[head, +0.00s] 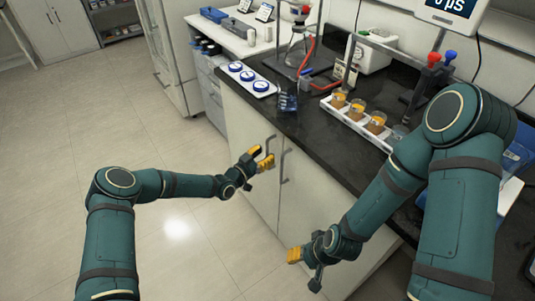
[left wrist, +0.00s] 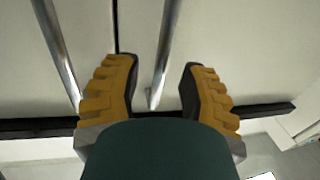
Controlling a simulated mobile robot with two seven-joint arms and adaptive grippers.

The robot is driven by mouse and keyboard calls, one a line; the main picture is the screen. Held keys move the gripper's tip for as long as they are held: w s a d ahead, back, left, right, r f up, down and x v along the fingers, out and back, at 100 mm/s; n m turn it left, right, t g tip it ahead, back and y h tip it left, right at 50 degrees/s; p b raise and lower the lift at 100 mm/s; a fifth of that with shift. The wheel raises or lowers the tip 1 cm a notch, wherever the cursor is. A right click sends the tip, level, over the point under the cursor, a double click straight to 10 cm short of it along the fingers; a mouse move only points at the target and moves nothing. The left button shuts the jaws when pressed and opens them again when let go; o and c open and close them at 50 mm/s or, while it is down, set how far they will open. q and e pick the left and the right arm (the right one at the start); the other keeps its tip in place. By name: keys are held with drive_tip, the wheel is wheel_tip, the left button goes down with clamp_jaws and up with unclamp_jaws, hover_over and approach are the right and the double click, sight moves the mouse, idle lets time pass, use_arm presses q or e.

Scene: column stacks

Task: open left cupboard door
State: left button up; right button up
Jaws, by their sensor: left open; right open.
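The left cupboard door (head: 246,150) is a pale panel under the black counter. It looks closed, with a dark seam (left wrist: 115,25) between the doors. Its bar handle (head: 270,146) is vertical metal near that seam. My left gripper (head: 262,158) is open right at this handle. In the left wrist view the handle (left wrist: 164,50) runs between the spread fingers of the gripper (left wrist: 158,78), with gaps on both sides. Whether the fingertips reach past the bar is unclear. My right gripper (head: 297,256) is open and empty, low in front of the right door.
The right cupboard door (head: 310,190) has its own handle (head: 284,167), close beside my left gripper; a second bar (left wrist: 60,55) shows in the wrist view. The black counter (head: 300,122) carries a white rack with beakers (head: 355,116) and a blue-dish tray (head: 248,80). The floor at left is clear.

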use_arm(q)
drive_tip(key=shift+x, duration=0.95)
clamp_jaws()
